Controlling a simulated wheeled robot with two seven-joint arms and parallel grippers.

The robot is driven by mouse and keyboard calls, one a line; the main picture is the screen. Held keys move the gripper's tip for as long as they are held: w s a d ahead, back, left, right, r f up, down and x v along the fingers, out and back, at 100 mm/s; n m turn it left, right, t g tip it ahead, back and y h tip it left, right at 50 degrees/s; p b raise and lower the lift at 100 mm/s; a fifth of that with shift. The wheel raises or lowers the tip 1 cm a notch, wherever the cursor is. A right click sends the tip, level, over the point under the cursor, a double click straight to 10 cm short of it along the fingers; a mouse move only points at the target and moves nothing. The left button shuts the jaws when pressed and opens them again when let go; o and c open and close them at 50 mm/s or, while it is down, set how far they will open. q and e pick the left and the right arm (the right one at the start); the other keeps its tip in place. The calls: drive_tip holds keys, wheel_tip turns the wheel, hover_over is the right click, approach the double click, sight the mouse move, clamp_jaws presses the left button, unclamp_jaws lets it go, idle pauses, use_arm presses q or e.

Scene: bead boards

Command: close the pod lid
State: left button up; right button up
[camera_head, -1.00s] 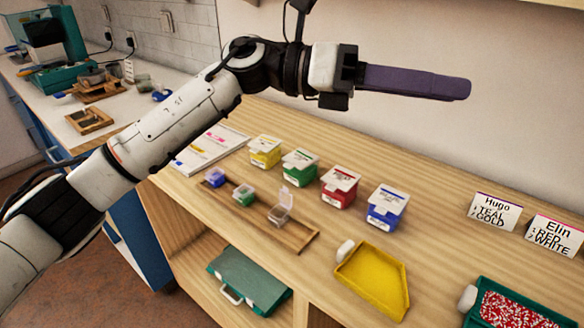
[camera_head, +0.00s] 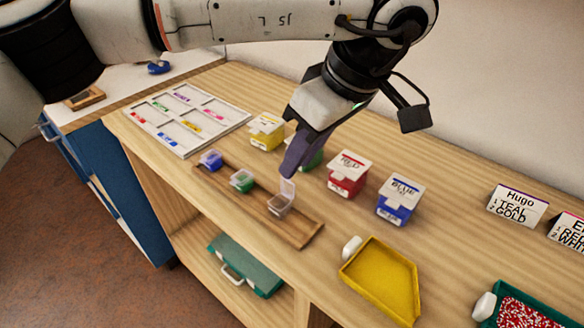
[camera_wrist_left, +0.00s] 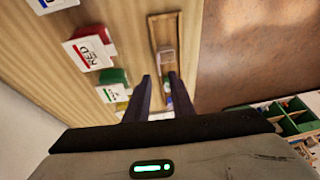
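A small clear pod (camera_head: 280,205) sits at the right part of a narrow wooden rack (camera_head: 302,234). Its clear lid (camera_head: 288,187) stands up, open, at the pod's back edge. My left gripper (camera_head: 289,173) points down just above and behind the lid, with its purple fingers close to it; contact cannot be told. In the left wrist view the two fingers (camera_wrist_left: 160,78) are apart with nothing gripped, and the pod (camera_wrist_left: 166,57) lies just beyond the tips. The rack also holds a blue pod (camera_head: 210,160) and a green pod (camera_head: 242,181). My right gripper is out of view.
Behind the rack stand a yellow box (camera_head: 266,132), a green box partly hidden by my gripper, a red box (camera_head: 348,174) and a blue box (camera_head: 399,200). A yellow tray (camera_head: 382,280) lies at right. A white sectioned board (camera_head: 178,118) lies at left.

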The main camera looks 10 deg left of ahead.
sight(291, 183)
use_arm(q)
drive_tip(key=shift+x, duration=2)
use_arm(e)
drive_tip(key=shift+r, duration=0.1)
use_arm(q)
clamp_jaws()
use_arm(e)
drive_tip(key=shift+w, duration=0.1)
use_arm(q)
drive_tip(key=shift+b, duration=0.45)
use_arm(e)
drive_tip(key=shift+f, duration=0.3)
